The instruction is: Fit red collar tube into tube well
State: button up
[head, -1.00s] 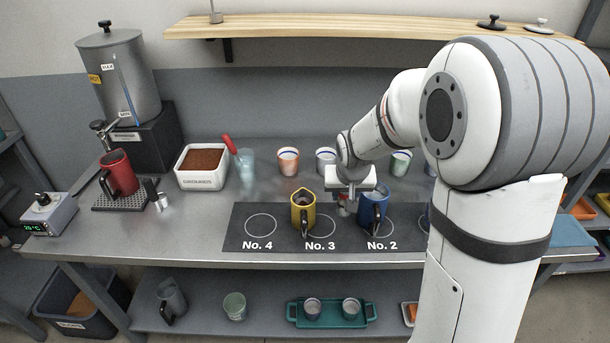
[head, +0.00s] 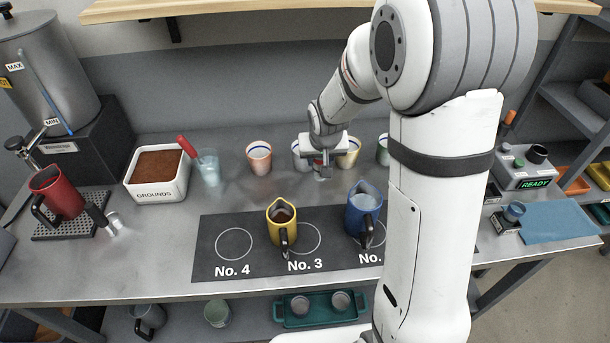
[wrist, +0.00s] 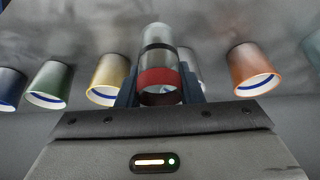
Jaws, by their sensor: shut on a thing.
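My gripper (head: 322,168) is above the back middle of the steel counter, behind the yellow and blue jugs. In the wrist view, my gripper (wrist: 160,96) is shut on the red collar tube (wrist: 160,78), a clear tube with a red band near the jaws and a dark band further along. In the head view the tube is mostly hidden by the gripper. A grey device (head: 525,168) with a green READY display stands at the right. It has a dark round part on top; I cannot tell whether this is the tube well.
The yellow jug (head: 282,222) and blue jug (head: 363,212) stand on the black numbered mat (head: 215,262). Several cups, including a pink one (head: 259,155), line the back near the gripper. A white grounds bin (head: 157,190) is left; a blue mat (head: 560,222) is right.

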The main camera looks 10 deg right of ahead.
jog(key=shift+s+a+f+b, duration=0.1)
jog(key=shift+f+b, duration=0.25)
jog(key=shift+f, duration=2.8)
jog(key=shift+f, duration=0.2)
jog(key=o, duration=1)
jog(key=shift+r, duration=0.1)
